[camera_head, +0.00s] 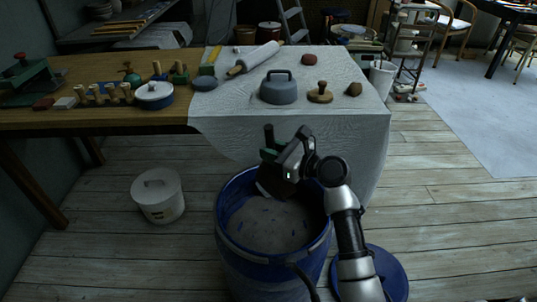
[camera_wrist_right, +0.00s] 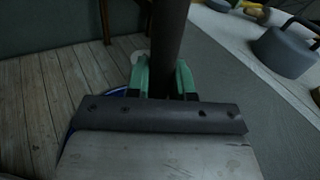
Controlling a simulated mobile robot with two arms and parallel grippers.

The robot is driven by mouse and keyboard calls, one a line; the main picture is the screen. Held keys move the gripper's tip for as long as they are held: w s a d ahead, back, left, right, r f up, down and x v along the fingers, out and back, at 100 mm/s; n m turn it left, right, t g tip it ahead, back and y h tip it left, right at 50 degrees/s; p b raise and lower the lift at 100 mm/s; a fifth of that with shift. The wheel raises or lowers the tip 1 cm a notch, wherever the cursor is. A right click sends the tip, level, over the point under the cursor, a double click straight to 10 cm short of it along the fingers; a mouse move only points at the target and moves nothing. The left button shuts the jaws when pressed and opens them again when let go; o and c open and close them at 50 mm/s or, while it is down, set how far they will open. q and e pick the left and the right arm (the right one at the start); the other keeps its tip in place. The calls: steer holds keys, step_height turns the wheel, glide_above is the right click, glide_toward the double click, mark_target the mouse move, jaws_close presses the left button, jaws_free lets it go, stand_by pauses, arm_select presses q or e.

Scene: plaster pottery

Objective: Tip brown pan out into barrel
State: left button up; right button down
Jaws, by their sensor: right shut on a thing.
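My right gripper (camera_head: 275,152) is shut on the dark handle of the brown pan (camera_head: 268,188), above the far side of the barrel. In the right wrist view the green fingers (camera_wrist_right: 164,80) flank the dark upright handle. The pan (camera_wrist_right: 155,152) shows there as a dark riveted bar with a wide, pale, scuffed plate, bare where it shows. In the head view the pan is small and dark, steeply tilted over the opening. The open blue barrel (camera_head: 233,246) stands on the floor, with grey material and blue bits inside. My left gripper is out of view.
A cloth-covered table (camera_head: 232,124) stands behind the barrel, holding a grey lidded pot (camera_head: 279,92), a rolling pin (camera_head: 255,58) and wooden tools. A white bucket (camera_head: 158,197) stands left on the floor. A blue lid (camera_head: 388,268) lies right of the barrel.

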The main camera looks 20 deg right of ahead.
steer(key=shift+w+d+m+b, duration=0.2)
steer(key=shift+d+m+b, duration=0.1)
steer(key=shift+d, duration=0.05)
arm_select(q)
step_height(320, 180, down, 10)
steer(key=p, duration=0.3)
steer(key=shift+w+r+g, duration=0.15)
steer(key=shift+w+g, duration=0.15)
arm_select(e)
steer(key=w+d+f+m+t+y, duration=0.1)
steer(key=w+d+f+m, duration=0.3)
steer(key=d+m, duration=0.5)
steer(key=shift+w+d+t, duration=0.25)
steer(key=shift+w+t, duration=0.15)
steer(key=shift+w, duration=0.1)
arm_select(q)
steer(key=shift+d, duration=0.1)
steer(key=shift+p, duration=0.3)
